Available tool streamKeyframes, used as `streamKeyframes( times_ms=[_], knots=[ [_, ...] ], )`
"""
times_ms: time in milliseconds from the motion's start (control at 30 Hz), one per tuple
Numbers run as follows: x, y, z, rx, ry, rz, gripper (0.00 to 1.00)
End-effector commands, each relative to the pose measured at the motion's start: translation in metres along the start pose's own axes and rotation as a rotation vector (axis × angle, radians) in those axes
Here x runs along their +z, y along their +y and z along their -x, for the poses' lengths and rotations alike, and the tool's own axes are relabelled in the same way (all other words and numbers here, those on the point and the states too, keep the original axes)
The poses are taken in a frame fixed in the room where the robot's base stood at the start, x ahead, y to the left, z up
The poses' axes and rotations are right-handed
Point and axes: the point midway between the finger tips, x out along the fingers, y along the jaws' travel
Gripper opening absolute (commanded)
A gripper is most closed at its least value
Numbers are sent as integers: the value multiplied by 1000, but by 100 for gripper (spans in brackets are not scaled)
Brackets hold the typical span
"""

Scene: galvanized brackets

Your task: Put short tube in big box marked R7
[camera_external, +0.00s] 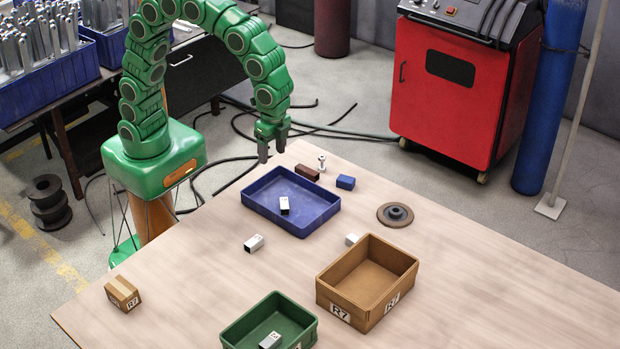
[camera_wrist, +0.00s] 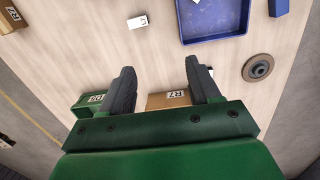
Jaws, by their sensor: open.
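The big box marked R7 (camera_external: 332,287) is an open, empty tan crate on the table; in the wrist view its labelled side (camera_wrist: 170,98) shows between my fingers, partly hidden. Short pale square tubes lie about: one tube on bare table (camera_external: 253,243), also in the wrist view (camera_wrist: 138,22), one inside the blue tray (camera_external: 284,205), one in the green box (camera_external: 270,341). A small pale piece (camera_external: 351,239) sits behind the tan box; its length is unclear. My gripper (camera_external: 272,148) is open and empty, raised near the table's back edge.
The blue tray (camera_external: 309,229) lies behind the tan box. A small closed carton marked R7 (camera_external: 123,293) sits at the left. A round disc (camera_external: 395,215), blue block (camera_external: 345,182) and brown block (camera_external: 307,172) lie behind. The right side is clear.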

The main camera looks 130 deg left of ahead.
Motion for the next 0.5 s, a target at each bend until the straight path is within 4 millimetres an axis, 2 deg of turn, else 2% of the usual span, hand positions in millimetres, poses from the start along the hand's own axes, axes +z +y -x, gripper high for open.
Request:
streamKeyframes(
  times_ms=[100, 500],
  knots=[
    [-25, -12, -14, 1, 1, -3, 62],
    [-99, -53, -62, -3, 24, -15, 62]
  ],
)
